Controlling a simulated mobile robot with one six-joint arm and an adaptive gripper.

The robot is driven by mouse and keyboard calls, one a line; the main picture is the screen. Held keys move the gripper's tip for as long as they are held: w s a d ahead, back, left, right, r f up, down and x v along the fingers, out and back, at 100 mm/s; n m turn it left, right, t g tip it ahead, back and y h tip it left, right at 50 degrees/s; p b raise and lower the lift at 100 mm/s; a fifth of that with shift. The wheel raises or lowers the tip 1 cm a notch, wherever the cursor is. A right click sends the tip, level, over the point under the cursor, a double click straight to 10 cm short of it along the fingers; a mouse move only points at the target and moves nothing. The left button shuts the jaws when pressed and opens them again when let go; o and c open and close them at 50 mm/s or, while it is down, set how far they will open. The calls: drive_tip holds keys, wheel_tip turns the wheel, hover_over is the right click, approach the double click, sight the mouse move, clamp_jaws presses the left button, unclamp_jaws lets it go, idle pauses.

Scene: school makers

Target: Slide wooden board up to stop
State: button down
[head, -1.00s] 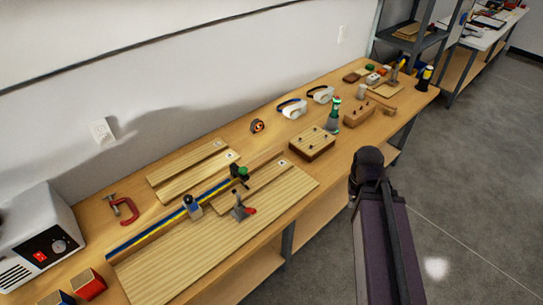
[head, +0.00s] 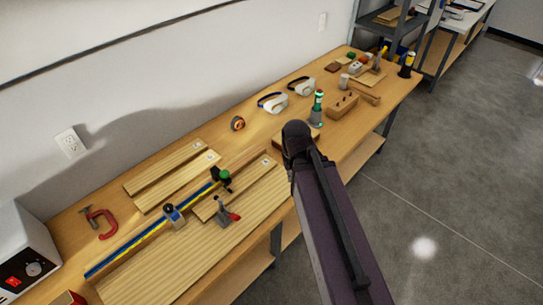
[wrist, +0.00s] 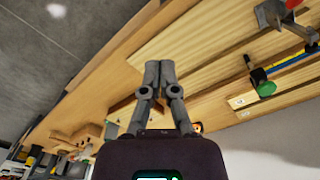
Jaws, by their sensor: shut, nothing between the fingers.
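In the head view, a narrow wooden board (head: 250,187) with a white label lies on a larger base board (head: 195,262) on the bench. A blue and yellow rail (head: 138,243) runs along it, with a grey-and-blue block (head: 174,217) and a green knob (head: 223,175). A red-handled clamp (head: 225,214) stands beside the narrow board. Which part is the stop is not clear. My gripper (wrist: 156,70) is shut and empty in the wrist view, apart from the clamp (wrist: 275,14) and green knob (wrist: 265,88). Its fingers are hidden in the head view.
Two spare boards (head: 170,180) lie near the wall. A red C-clamp (head: 100,222) and a grey box (head: 27,252) are at the left. Goggles (head: 272,102), a green-topped bottle (head: 317,107) and a drilled block (head: 341,103) stand farther along the bench.

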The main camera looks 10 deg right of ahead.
drive_tip(key=shift+s, duration=0.1)
drive_tip(key=shift+a, duration=0.1)
drive_tip(key=w+f+m+h+b, duration=0.1)
drive_tip(key=w+f+m+b, duration=0.2)
drive_tip(key=w, duration=0.6)
drive_tip(key=w+f+m+t+h+b, duration=0.1)
drive_tip(key=w+f+m+b, duration=0.2)
drive_tip(key=w, duration=0.6)
drive_tip(key=w+d+f+m+t+h+b, duration=0.1)
drive_tip(key=w+f+m+b, duration=0.3)
drive_tip(key=w, duration=0.5)
drive_tip(key=shift+m+b, duration=0.4)
drive_tip(key=shift+b, duration=0.25)
drive_tip(key=shift+w+d+f, duration=0.1)
drive_tip(key=shift+d+f, duration=0.05)
drive_tip(key=shift+f, duration=0.05)
drive_tip(key=b+x, duration=0.9)
drive_tip(key=x, duration=0.1)
drive_tip(key=shift+w+b, duration=0.1)
drive_tip(key=shift+b, duration=0.2)
drive_tip(key=shift+s+a+r, duration=0.15)
drive_tip(key=shift+s+a, duration=0.75)
drive_tip(key=shift+a, duration=0.2)
drive_tip(key=shift+s+a, duration=0.3)
drive_tip(key=shift+a, duration=0.2)
